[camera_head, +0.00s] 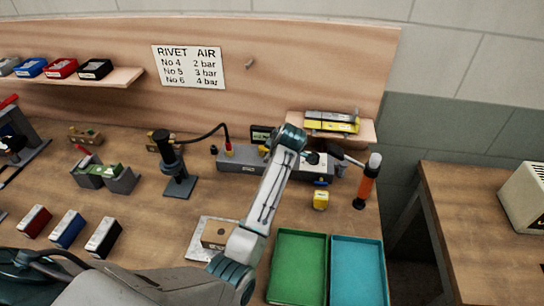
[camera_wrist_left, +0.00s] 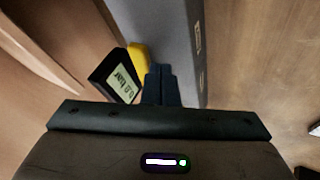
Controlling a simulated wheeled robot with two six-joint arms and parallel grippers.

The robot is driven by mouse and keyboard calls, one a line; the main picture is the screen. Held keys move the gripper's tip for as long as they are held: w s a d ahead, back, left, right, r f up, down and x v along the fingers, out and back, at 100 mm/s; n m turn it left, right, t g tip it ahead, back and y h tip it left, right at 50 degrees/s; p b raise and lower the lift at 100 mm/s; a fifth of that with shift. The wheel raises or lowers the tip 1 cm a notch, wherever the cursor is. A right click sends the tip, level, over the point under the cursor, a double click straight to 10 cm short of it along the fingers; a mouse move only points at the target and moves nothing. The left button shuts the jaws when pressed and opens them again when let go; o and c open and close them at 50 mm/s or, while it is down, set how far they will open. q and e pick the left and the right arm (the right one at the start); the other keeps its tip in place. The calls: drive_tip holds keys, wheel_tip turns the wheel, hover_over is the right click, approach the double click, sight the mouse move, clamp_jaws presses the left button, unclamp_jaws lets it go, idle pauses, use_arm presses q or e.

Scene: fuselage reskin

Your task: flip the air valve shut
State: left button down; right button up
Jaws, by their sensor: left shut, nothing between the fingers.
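The air valve's yellow lever (camera_wrist_left: 138,55) sits on the side of a long grey block (camera_wrist_left: 180,40), beside a black gauge (camera_wrist_left: 122,82) with a lit display in bar. In the head view the block (camera_head: 240,160) lies at the back of the bench, with the gauge (camera_head: 262,133) behind it and a bit of yellow lever (camera_head: 263,149) beside my wrist. My left gripper (camera_wrist_left: 160,72) is shut and empty, its fingertips over the block's edge, close beside the lever. Whether they touch it I cannot tell. In the head view my wrist hides the fingers.
A tool with an orange handle (camera_head: 366,185) stands right of the block. A black stand (camera_head: 178,170) with a hose is on the left. A wall sign (camera_head: 188,67) lists rivet pressures.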

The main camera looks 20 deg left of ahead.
use_arm(q)
drive_tip(key=shift+s+a+r, duration=0.15)
drive_tip(key=shift+a, duration=0.15)
drive_tip(key=shift+a+p, duration=0.3)
drive_tip(key=shift+a, duration=0.25)
use_arm(e)
drive_tip(key=shift+s+a+r, duration=0.1)
drive_tip(key=shift+a+r, duration=0.1)
drive_tip(key=shift+r, duration=0.1)
